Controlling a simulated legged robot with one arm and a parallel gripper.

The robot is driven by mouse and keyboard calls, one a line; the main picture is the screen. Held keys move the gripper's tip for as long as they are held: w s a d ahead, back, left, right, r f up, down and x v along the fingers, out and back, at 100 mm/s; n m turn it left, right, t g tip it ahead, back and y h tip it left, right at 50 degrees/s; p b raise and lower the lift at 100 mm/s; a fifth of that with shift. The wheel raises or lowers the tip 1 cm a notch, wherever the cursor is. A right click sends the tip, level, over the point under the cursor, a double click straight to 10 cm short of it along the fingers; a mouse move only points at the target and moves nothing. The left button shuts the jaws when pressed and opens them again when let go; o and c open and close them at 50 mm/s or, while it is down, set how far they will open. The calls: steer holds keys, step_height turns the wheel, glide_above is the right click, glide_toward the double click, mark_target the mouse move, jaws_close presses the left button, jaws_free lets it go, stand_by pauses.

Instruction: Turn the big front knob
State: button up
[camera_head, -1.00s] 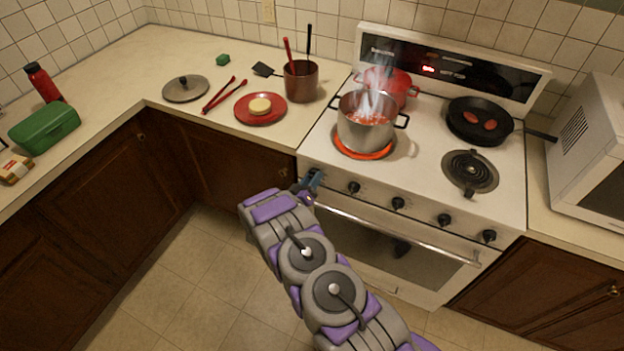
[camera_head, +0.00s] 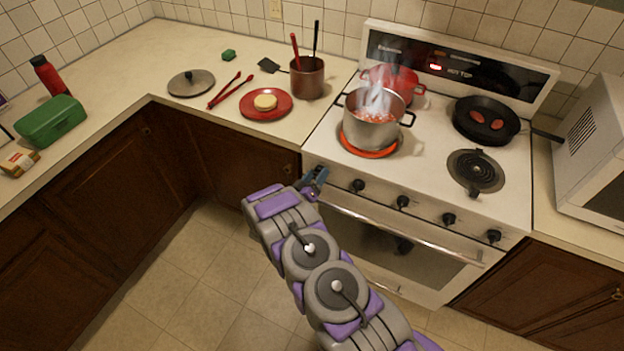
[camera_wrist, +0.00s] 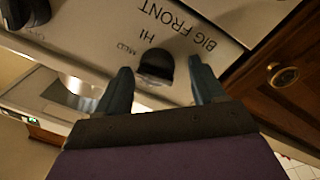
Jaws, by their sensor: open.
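In the head view my gripper (camera_head: 317,177) is at the left end of the stove's knob row and hides this knob. A steel pot (camera_head: 372,122) steams on the glowing front left burner (camera_head: 366,150).
More knobs (camera_head: 402,202) line the panel to the right, above the oven handle (camera_head: 400,236). A red pot (camera_head: 394,80) and a black pan (camera_head: 486,121) stand at the back. The counter at left holds a red plate (camera_head: 265,112). The front right burner (camera_head: 472,168) is bare.

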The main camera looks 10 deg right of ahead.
steer(key=p+v, duration=0.2)
steer(key=v, duration=1.5)
steer(key=shift+s+a, duration=0.15)
steer(key=shift+s, duration=0.05)
steer(key=shift+f, duration=0.15)
steer(key=w+d+m+b, duration=0.2)
steer(key=w+d, duration=0.1)
steer(key=w, duration=0.1)
steer(key=w+d+m+b, duration=0.2)
steer(key=w+d+m, duration=0.1)
steer(key=w+d+r+m+b, duration=0.1)
steer(key=w+d+m+b, duration=0.1)
steer(key=w+d+m, duration=0.1)
steer(key=shift+w+d+r+g, duration=0.1)
steer(key=shift+w+d+g, duration=0.3)
steer(key=shift+w, duration=0.45)
steer(key=shift+x, duration=0.9)
steer(key=shift+r, duration=0.1)
